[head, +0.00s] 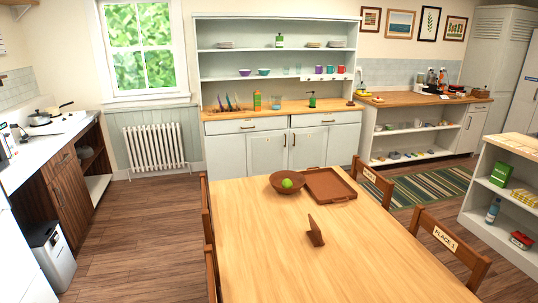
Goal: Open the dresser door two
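The pale dresser (208,128) stands against the far wall, with open shelves above a wooden counter and drawers and cupboard doors below. A door (267,154) left of its middle and a door (308,148) right of its middle look shut. Two upright handles (289,140) sit close together at the middle. No number shows on the doors, so I cannot tell which is door two. The lower right part of the dresser is partly hidden behind the table and a chair. Neither of my grippers is in view.
A long wooden table (285,250) with chairs fills the near middle, bearing a bowl (277,184), a brown tray (330,195) and a small brown stand (315,231). Bare floor (150,215) lies left of it.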

